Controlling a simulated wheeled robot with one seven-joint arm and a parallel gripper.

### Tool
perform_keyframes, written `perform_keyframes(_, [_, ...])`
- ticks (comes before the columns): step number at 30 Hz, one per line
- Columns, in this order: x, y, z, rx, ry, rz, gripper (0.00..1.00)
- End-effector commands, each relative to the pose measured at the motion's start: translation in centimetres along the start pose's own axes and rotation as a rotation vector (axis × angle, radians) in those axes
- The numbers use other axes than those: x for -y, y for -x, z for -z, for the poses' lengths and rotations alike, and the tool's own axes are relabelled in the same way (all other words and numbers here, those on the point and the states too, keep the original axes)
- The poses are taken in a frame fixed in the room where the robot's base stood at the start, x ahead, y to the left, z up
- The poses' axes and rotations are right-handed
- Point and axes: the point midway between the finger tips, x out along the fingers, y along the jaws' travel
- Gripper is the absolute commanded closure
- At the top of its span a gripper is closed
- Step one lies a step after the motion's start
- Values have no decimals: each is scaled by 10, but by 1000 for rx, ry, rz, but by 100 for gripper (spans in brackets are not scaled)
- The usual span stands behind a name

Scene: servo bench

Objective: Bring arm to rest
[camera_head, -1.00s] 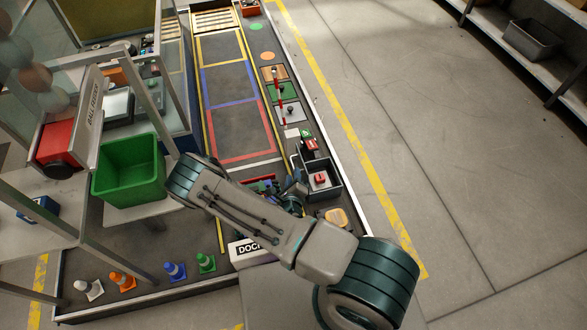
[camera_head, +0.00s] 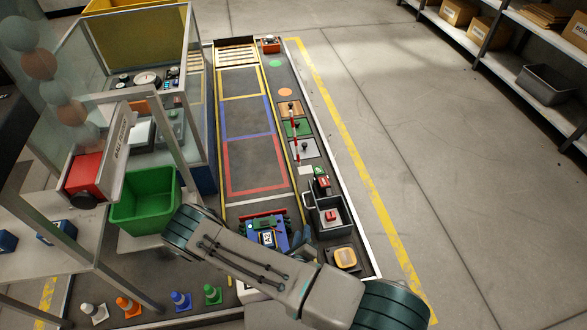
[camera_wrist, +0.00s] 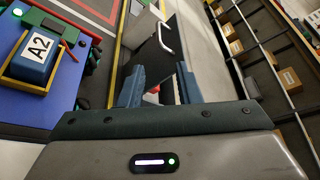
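My arm crosses the lower middle of the head view. My gripper (camera_wrist: 160,88) shows in the wrist view as two blue fingers standing apart, with nothing held between them. In the head view its fingers (camera_head: 302,241) show partly behind my arm. Beyond the fingers is a dark open box (camera_wrist: 150,55) with a pale handle and a red item inside. The box also shows in the head view (camera_head: 341,229), right of the fingers. A blue block marked A2 (camera_wrist: 38,48) sits on a blue and green machine at the left of the wrist view.
A green bin (camera_head: 150,212) stands left of my arm, beside the red ball feeder (camera_head: 85,178). Several small cones (camera_head: 181,300) stand at the front left. An orange-topped piece (camera_head: 345,257) lies close to my arm. Open floor is on the right, with shelves beyond.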

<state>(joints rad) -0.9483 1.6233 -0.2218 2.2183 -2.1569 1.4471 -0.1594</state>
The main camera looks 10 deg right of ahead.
Motion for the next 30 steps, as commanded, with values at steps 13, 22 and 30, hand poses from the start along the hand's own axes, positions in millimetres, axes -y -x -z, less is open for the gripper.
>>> perform_keyframes(13, [66, -4, -48, -75, -189, 195, 69])
perform_keyframes(22, [195, 12, -103, -256, -574, 575, 69])
perform_keyframes(30, [294, 50, -130, -432, -940, 890, 69])
